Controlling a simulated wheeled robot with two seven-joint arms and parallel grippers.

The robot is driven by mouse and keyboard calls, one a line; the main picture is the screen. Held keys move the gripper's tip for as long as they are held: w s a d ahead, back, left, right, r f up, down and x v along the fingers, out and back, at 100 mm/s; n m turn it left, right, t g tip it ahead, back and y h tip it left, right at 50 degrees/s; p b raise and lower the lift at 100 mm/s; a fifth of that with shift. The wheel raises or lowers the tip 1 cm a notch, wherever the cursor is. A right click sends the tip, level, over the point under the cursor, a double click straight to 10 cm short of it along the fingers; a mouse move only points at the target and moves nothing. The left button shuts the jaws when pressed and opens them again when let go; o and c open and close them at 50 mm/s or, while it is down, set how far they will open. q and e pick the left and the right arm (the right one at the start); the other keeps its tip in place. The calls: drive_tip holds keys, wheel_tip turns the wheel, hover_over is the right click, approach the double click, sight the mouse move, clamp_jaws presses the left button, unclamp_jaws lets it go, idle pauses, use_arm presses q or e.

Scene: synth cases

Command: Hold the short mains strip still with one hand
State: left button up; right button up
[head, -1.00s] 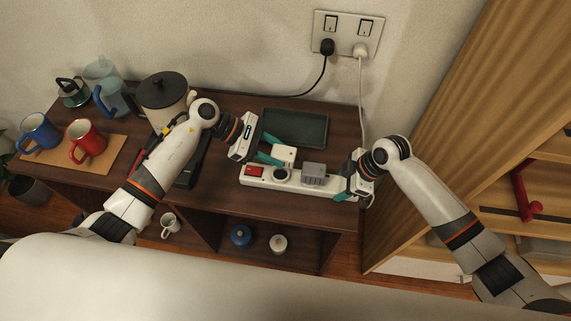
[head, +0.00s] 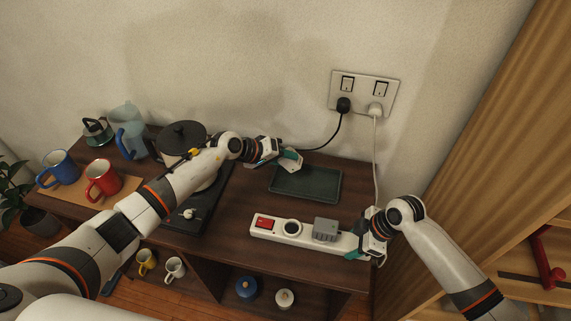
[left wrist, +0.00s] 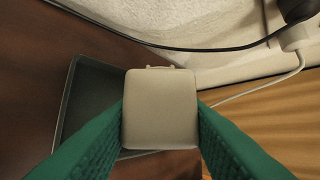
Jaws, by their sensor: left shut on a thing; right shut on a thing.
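The short white mains strip (head: 306,239) lies on the dark table. It has a red switch (head: 264,223), an uncovered round socket (head: 291,228) and a grey adapter (head: 326,229) plugged in. My right gripper (head: 363,247) is shut on the strip's right end. My left gripper (head: 289,161) is shut on a pale plug-in block, away from the strip at the back edge of the dark green tray (head: 318,194). In the left wrist view the block (left wrist: 160,108) sits between the green fingers, two pins showing at its top edge; the tray (left wrist: 88,100) is behind it.
A wall plate (head: 363,92) holds a black plug and a white plug with trailing cables. A pot (head: 183,136) on a black hob, a red mug (head: 103,180) and a blue mug (head: 58,168) stand left. Bare table lies between hob and strip.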

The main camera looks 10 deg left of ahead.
use_arm(q)
drive_tip(key=shift+f, duration=2.95)
drive_tip(key=o, duration=1.1)
drive_tip(key=v, duration=1.2)
use_arm(e)
drive_tip(key=o, duration=1.3)
drive_tip(key=shift+c, duration=0.2)
drive_tip(key=shift+r, duration=0.15)
